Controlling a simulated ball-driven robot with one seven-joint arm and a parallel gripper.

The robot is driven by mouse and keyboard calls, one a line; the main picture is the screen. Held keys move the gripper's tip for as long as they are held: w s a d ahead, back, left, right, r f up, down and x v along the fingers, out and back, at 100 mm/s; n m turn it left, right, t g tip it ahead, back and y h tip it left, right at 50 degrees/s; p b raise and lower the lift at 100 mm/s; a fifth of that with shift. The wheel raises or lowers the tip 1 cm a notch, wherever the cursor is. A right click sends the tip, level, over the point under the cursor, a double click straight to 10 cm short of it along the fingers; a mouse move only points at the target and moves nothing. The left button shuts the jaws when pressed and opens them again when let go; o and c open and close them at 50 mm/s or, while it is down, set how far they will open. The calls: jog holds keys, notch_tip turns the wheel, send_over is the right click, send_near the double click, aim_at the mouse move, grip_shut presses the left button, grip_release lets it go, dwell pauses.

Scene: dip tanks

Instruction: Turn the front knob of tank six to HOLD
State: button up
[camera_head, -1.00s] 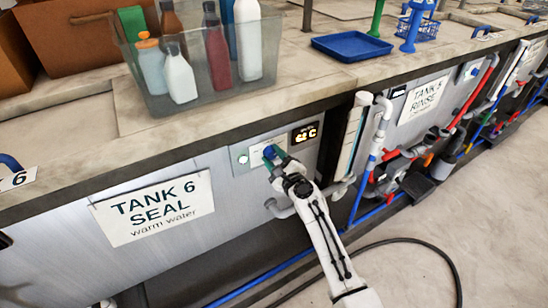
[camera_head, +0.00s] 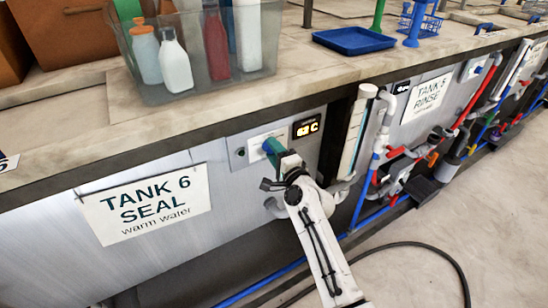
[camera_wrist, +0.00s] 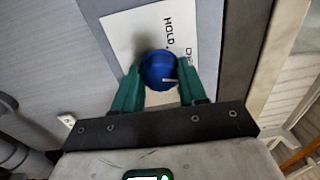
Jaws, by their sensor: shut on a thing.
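The blue front knob (camera_wrist: 160,68) sits on a white label plate on the panel of tank six. Its white pointer mark lies at the lower right of the knob in the wrist view. The word HOLD (camera_wrist: 170,32) is printed above the knob there; a second, partly hidden word is to its right. My gripper (camera_wrist: 160,72) has its two green fingers shut on the knob, one on each side. In the head view my gripper (camera_head: 273,150) reaches the panel and mostly hides the knob. The TANK 6 SEAL sign (camera_head: 146,204) hangs to the left.
A lit display (camera_head: 306,127) is right of the knob. Pale pipes (camera_head: 365,115) stand just right of the panel. A clear bin of bottles (camera_head: 200,90) and a blue tray (camera_head: 353,41) are on the counter above. A dark cable (camera_head: 440,252) lies on the floor.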

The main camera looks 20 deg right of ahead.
jog(key=shift+d+f+n+y+b, duration=0.1)
jog(key=shift+n+y+b, duration=0.1)
jog(key=shift+n+b, duration=2.3)
jog(key=shift+a+f+n+y+b, duration=0.1)
jog(key=shift+n+y+b, duration=0.1)
jog(key=shift+n+b, duration=2.2)
jog(key=shift+d+f+n+y+b, duration=0.1)
jog(key=shift+n+y+b, duration=0.1)
jog(key=shift+n+b, duration=2.3)
jog(key=shift+n+p, duration=0.5)
jog(key=shift+n, duration=0.2)
jog(key=o, duration=1.1)
jog(key=shift+r, duration=0.2)
jog(key=shift+c, duration=0.2)
jog(key=v, duration=1)
jog(key=shift+s+p, duration=0.35)
jog(key=shift+s, duration=0.05)
jog(key=shift+d, duration=0.1)
